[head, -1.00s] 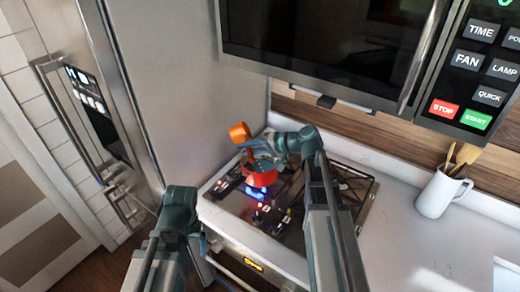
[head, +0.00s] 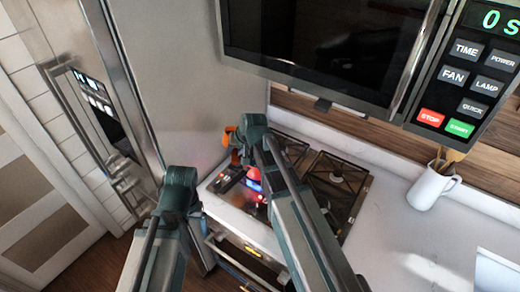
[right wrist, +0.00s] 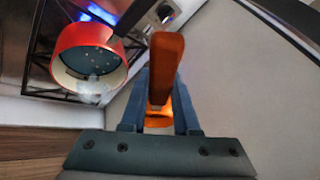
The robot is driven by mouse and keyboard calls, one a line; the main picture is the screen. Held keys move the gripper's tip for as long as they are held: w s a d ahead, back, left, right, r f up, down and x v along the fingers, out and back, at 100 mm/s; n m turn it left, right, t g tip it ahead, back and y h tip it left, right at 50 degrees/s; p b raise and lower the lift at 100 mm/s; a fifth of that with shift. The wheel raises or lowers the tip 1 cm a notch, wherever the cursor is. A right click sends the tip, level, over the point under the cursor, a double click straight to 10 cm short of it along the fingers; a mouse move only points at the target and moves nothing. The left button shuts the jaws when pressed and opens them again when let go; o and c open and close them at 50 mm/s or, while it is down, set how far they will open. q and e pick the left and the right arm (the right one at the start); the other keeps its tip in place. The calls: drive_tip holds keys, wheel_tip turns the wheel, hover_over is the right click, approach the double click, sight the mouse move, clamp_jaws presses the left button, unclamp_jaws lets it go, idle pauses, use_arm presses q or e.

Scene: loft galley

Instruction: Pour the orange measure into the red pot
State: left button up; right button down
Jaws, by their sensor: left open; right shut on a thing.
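The red pot (head: 254,174) sits on the stove, partly hidden behind my right arm in the head view. In the right wrist view the pot (right wrist: 88,38) is open at the top, with small pale specks and a whitish patch inside its dark interior. My right gripper (head: 237,140) is shut on the orange measure (head: 229,137). The measure's handle (right wrist: 165,68) stands between the fingers in the right wrist view, to the right of the pot and apart from it. The measure's contents cannot be seen. My left gripper (head: 196,208) is open and empty, left of the stove's front.
The stove (head: 336,185) has dark grates. A tall metal panel (head: 190,90) stands close on the left of the measure. A microwave (head: 320,45) hangs above. A white mug (head: 427,190) with wooden utensils stands on the right counter, which is otherwise mostly clear.

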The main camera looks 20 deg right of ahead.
drive_tip(key=shift+w+a+f+n+g+h, duration=0.1)
drive_tip(key=shift+a+f+n+h, duration=0.1)
drive_tip(key=shift+a+h, duration=0.35)
drive_tip(key=shift+w+a+f+n+g+h, duration=0.1)
drive_tip(key=shift+w+a+f+h, duration=0.1)
drive_tip(key=shift+a+h, duration=0.3)
drive_tip(key=shift+w+a+f+n+g+h, duration=0.1)
drive_tip(key=shift+a+f+h, duration=0.1)
drive_tip(key=shift+a+h, duration=0.35)
wheel_tip(320, 180, up, 3)
drive_tip(key=p, duration=0.2)
drive_tip(key=shift+s+p, duration=0.1)
drive_tip(key=shift+p, duration=0.3)
